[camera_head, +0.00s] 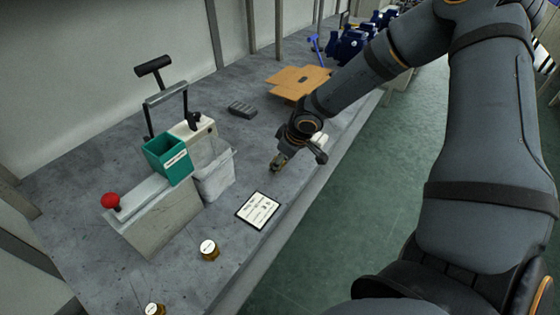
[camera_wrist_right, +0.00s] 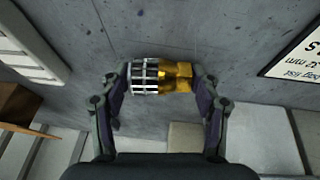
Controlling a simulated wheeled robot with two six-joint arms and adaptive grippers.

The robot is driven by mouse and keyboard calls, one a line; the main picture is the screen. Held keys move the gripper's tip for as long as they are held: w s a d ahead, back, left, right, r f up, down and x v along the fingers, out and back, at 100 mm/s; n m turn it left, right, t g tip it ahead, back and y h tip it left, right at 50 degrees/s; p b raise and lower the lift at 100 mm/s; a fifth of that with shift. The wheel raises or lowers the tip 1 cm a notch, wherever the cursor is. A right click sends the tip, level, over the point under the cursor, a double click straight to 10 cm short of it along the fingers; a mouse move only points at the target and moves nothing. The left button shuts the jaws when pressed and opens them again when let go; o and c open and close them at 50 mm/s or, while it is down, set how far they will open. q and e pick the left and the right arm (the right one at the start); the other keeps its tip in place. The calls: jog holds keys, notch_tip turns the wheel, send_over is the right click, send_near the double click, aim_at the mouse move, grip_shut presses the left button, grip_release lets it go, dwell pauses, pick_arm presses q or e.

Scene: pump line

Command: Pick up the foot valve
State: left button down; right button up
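The foot valve (camera_wrist_right: 162,77) shows in the right wrist view as a brass body with a silver strainer cage on its left end. It lies on its side on the grey bench top. My right gripper (camera_wrist_right: 161,85) is open, with one finger beyond each end of the valve and small gaps that seem to remain. In the head view my right gripper (camera_head: 281,162) is low over the bench, near its front edge, and largely hides the valve. My left gripper is not in view.
A printed card (camera_head: 258,210) lies on the bench in front of a pale bin (camera_head: 214,175). A green box (camera_head: 167,158) stands on a grey fixture with a red knob (camera_head: 111,201). Brown cardboard (camera_head: 298,82) and blue pumps (camera_head: 349,46) are farther back. Two labelled brass pieces, one (camera_head: 208,251), stand nearer.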

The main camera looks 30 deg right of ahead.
jog(key=c, duration=0.7)
jog(key=shift+r, duration=0.1)
jog(key=shift+r+p, duration=0.25)
jog(key=shift+p, duration=0.15)
notch_tip(320, 180, up, 4)
jog(key=p, duration=0.3)
jog(key=shift+s+f, duration=0.15)
jog(key=shift+f, duration=0.05)
jog(key=s+r+p, duration=0.3)
jog(key=s+p, duration=0.1)
jog(key=p, duration=0.3)
jog(key=s+r+p, duration=0.2)
jog(key=s+p, duration=0.3)
jog(key=p, duration=0.3)
jog(key=s+r+p, duration=0.3)
jog(key=s+p, duration=0.1)
jog(key=p, duration=0.3)
jog(key=shift+s+a+r+p, duration=0.1)
jog(key=shift+s+r+p, duration=0.2)
jog(key=shift+s+r, duration=0.05)
